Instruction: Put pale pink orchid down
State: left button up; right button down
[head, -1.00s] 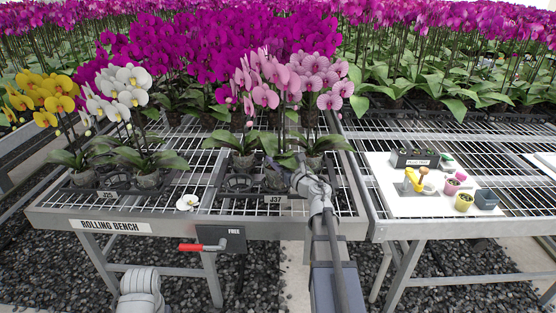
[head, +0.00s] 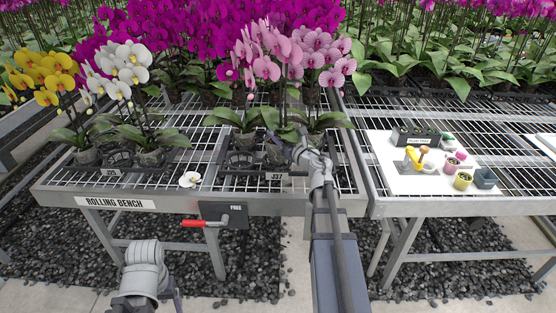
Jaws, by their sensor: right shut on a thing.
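Several pale pink orchids with tall flower stems stand at the tray marked J37 (head: 225,181) on the rolling bench. My right gripper (head: 284,139) comes in from the front right and is shut on the middle pale pink orchid (head: 267,68), low among its leaves. This plant's pot (head: 275,154) is upright in the front part of the tray. Whether the pot rests fully in its hole is hard to tell. The gripper's fingers are partly hidden by leaves. My left arm shows at the lower left, but its gripper is not clearly in view.
The J37 tray has an empty hole (head: 240,160) at front left. A loose white flower (head: 190,179) lies on the mesh beside it. White orchids (head: 124,62) and yellow orchids (head: 48,80) stand left. A red-handled lever (head: 205,223) is at the bench front; a white mat (head: 405,180) with small pots lies right.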

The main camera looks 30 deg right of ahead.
notch_tip(320, 180, up, 6)
jog(key=p, duration=0.4)
jog(key=shift+r+p, duration=0.15)
jog(key=shift+p, duration=0.25)
notch_tip(320, 180, down, 11)
jog(key=b, duration=1)
jog(key=shift+r, duration=0.35)
jog(key=c, duration=0.8)
grip_release()
jog(key=shift+f+b, duration=0.2)
jog(key=shift+b, duration=0.15)
jog(key=o, duration=0.4)
jog(key=shift+o, duration=0.2)
jog(key=shift+r, duration=0.1)
